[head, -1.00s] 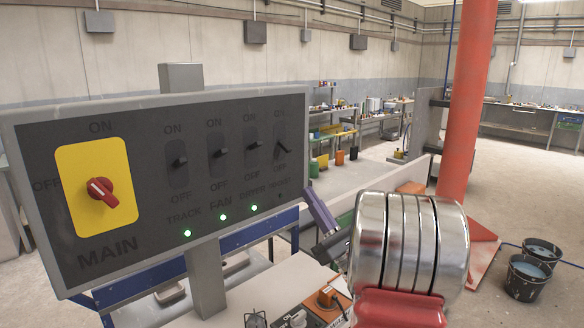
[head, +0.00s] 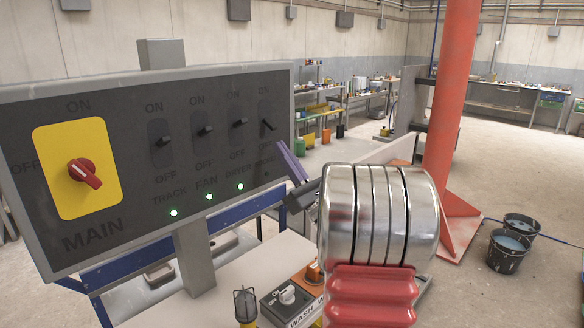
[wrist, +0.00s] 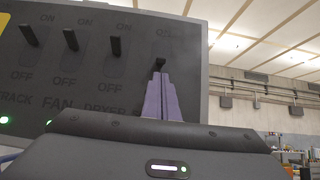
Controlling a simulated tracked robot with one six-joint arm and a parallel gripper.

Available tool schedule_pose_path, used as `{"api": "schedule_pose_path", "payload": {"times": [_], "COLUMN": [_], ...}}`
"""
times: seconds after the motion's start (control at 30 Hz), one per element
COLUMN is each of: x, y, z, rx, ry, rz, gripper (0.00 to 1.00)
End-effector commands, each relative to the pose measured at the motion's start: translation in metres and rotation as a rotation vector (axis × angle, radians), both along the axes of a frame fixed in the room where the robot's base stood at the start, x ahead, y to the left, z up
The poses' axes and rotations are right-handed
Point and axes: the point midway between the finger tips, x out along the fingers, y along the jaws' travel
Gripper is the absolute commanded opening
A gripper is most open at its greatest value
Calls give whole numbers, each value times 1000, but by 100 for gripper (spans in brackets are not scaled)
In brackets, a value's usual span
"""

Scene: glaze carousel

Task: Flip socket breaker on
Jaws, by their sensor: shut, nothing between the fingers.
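The socket breaker (head: 267,125) is the rightmost small black toggle on the dark grey panel (head: 115,95). Its lever tilts down, toward OFF, unlike the track, fan and dryer levers, which tilt up. The lamp (head: 267,173) under it is dark. My gripper (head: 284,148) has purple fingers, pressed together and empty. In the head view they are just below and right of the socket lever. In the wrist view the fingertips (wrist: 160,76) are right under the black socket lever (wrist: 160,63); I cannot tell whether they touch it.
The track breaker (head: 162,141), fan breaker (head: 204,131) and dryer breaker (head: 238,123) stand left of it, with green lamps lit below. A red main knob (head: 85,172) is on a yellow plate. A wash control box (head: 285,297) sits below. A red column (head: 447,110) stands right.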

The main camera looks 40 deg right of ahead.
Motion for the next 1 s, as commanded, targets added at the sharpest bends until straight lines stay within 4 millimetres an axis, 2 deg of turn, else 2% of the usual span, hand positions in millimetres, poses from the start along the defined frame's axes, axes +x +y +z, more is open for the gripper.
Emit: {"api": "schedule_pose_path", "payload": {"times": [0.1, 0.3, 1.0], "x": [12, 22, 16], "y": [1, 1, -5], "z": [11, 20, 22], "rx": [-2, 1, -3], "ry": [0, 0, 53], "rz": [2, 1, -12], "gripper": [0, 0, 0]}}
